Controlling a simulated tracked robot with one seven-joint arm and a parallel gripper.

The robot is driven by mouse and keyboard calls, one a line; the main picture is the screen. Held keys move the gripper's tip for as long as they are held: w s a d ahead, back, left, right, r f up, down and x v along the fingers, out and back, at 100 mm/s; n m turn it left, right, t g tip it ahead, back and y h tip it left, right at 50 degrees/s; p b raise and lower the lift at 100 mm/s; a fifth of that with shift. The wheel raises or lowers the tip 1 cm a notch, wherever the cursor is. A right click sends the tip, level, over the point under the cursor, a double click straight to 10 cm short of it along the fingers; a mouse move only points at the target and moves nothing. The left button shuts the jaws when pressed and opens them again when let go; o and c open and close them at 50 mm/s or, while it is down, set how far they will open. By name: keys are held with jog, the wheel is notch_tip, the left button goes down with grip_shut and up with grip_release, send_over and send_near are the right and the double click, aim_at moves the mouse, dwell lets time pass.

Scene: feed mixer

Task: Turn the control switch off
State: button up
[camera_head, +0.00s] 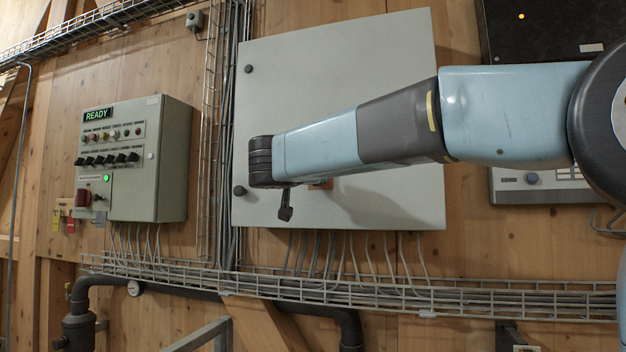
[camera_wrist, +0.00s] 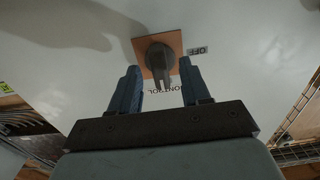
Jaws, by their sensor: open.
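The control switch (camera_wrist: 160,58) is a dark rotary knob with a lever on an orange-brown square plate (camera_wrist: 140,46), fixed to the pale cabinet door. In the wrist view its lever points down toward a partly hidden label that reads like "CONTROL". An "OFF" label (camera_wrist: 198,51) lies to the right of the plate. My gripper (camera_wrist: 159,67) is open, with one dark finger on each side of the lever's lower end. I cannot tell if either finger touches it. In the head view my arm covers most of the switch; a bit of the orange plate (camera_head: 321,185) shows below it.
The large grey cabinet (camera_head: 340,60) fills the middle. A smaller panel (camera_head: 172,150) at the left has a lit "READY" sign, several buttons and a green light. Wire-mesh cable trays (camera_head: 400,295) run below, with pipes beneath. Another control box (camera_head: 540,188) is at the right.

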jog(key=shift+x, duration=2)
